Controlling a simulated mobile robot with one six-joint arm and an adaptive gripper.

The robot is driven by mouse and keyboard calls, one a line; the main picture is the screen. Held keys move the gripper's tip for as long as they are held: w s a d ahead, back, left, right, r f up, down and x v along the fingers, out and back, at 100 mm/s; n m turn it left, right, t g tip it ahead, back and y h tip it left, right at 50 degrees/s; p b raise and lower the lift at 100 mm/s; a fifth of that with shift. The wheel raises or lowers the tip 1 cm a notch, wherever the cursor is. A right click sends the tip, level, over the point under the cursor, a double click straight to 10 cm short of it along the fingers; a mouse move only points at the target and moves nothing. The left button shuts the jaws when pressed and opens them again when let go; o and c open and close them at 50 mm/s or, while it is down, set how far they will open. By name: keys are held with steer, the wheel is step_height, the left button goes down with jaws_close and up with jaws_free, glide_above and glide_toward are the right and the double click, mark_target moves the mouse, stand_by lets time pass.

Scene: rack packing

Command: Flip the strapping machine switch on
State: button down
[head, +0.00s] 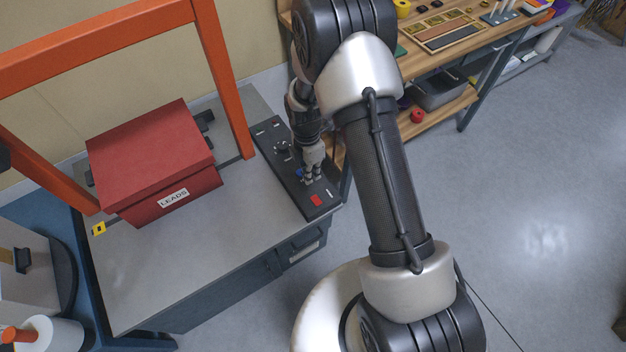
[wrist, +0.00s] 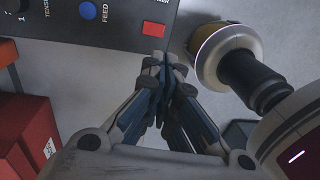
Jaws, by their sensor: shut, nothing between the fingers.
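The strapping machine has a grey top (head: 180,270) under an orange arch (head: 228,80). Its dark control panel (head: 268,150) runs along the right edge of the top. A red rectangular switch (head: 316,200) sits near the panel's front end; in the wrist view the red switch (wrist: 154,28) is beside a partly cut-off label. My gripper (head: 311,181) points down over the panel, just behind the red switch in the head view. In the wrist view my gripper (wrist: 165,60) is shut and empty, its tips close to the switch; contact cannot be told.
A blue FEED button (wrist: 88,10) and a TENSION dial (wrist: 18,8) are on the same panel. A red box labelled LEADS (head: 150,160) stands on the machine top under the arch. A wooden workbench (head: 480,50) is behind right. Open floor (head: 530,220) lies to the right.

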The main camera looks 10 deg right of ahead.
mark_target(316, 208)
steer(key=shift+f, duration=0.15)
steer(key=f+b, duration=0.1)
steer(key=f, duration=0.3)
steer(key=s+f+b, duration=0.1)
steer(key=f+b, duration=0.1)
steer(key=f, duration=0.3)
steer(key=f+b, duration=0.1)
steer(key=f, duration=0.4)
steer(key=shift+s+d, duration=0.25)
steer(key=shift+s, duration=0.05)
steer(key=shift+b, duration=0.3)
steer(key=shift+s+f, duration=0.25)
steer(key=shift+f, duration=0.2)
